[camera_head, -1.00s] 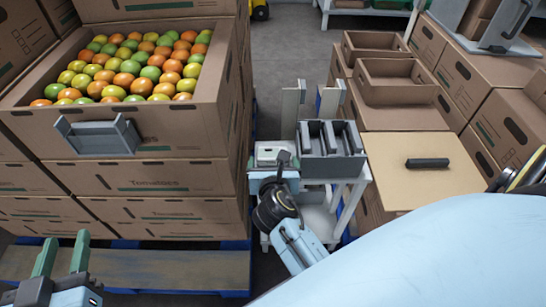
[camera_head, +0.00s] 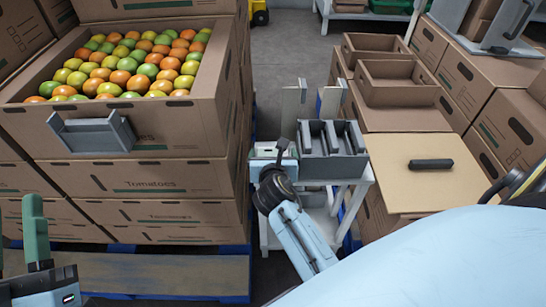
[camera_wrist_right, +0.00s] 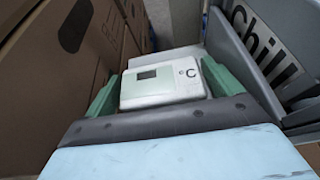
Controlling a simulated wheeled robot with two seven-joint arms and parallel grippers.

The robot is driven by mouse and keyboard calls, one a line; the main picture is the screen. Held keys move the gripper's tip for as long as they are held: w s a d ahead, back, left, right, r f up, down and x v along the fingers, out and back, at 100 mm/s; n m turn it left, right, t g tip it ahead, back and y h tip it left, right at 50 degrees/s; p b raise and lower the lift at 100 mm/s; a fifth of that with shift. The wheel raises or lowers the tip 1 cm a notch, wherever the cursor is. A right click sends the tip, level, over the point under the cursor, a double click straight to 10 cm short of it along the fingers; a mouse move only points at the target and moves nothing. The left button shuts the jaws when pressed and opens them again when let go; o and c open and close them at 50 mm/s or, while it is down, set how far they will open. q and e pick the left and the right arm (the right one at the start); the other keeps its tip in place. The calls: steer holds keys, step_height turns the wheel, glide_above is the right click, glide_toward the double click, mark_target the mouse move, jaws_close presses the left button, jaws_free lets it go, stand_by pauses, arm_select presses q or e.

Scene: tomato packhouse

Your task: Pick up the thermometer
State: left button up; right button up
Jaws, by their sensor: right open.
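The thermometer, a white box with a small grey display and a °C mark (camera_wrist_right: 162,84), sits between the two green fingers of my right gripper (camera_wrist_right: 158,92) in the right wrist view. The fingers stand open on either side of it; I cannot tell whether they touch it. In the head view the thermometer (camera_head: 266,148) shows as a small pale patch at the left end of a small white stand, partly hidden by my right gripper (camera_head: 271,160). My left gripper (camera_head: 18,240) is at the lower left edge, open and empty, partly cut off by the frame.
A grey divided holder (camera_head: 333,138) stands on the white stand (camera_head: 346,205), right of the thermometer. In the wrist view a grey panel reads "Chill" (camera_wrist_right: 265,45). Stacked cartons topped by an open tomato box (camera_head: 200,118) rise close on the left. More cartons (camera_head: 425,168) stand right.

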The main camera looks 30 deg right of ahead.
steer(key=c, duration=0.8)
